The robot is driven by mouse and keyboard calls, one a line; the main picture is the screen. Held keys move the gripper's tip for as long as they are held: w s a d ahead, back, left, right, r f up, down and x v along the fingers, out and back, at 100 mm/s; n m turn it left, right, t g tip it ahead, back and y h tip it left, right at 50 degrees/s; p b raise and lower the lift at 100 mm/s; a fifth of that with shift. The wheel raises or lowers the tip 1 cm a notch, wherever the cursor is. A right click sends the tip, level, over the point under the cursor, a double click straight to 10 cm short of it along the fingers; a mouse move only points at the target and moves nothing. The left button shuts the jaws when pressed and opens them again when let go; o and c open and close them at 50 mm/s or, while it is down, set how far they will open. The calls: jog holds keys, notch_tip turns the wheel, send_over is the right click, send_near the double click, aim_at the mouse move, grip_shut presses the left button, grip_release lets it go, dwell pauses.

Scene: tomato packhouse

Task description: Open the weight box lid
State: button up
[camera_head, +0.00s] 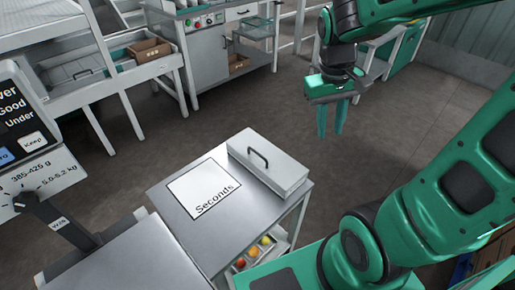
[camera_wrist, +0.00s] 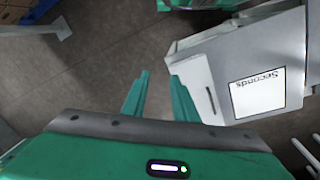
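The weight box (camera_head: 268,178) is a pale grey metal box at the back right corner of a steel table. Its lid (camera_head: 280,163) lies shut and carries a dark bar handle (camera_head: 257,155). In the wrist view the lid (camera_wrist: 191,75) and handle (camera_wrist: 210,99) show just right of my fingers. My gripper (camera_head: 330,134) points down in the air, right of and beyond the box, touching nothing. Its two green fingers, also seen in the wrist view (camera_wrist: 159,78), stand apart with nothing between them.
A white sheet marked "Seconds" (camera_head: 202,187) lies on the steel table (camera_head: 165,203) left of the box. Coloured tomatoes sit in a tray (camera_head: 254,253) beneath. A display (camera_head: 20,120) with buttons stands at left. Open floor (camera_head: 390,130) lies right of the table.

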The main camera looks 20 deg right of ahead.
jog(key=w+a+f+n, duration=0.3)
jog(key=w+a+n, duration=0.1)
jog(key=w+a, duration=0.45)
jog(key=n+t, duration=0.1)
jog(key=n, duration=0.1)
send_over(257, 162)
notch_tip(257, 162, down, 13)
jog(key=shift+d+f, duration=0.1)
jog(key=shift+f, duration=0.05)
grip_shut()
dwell(0.8)
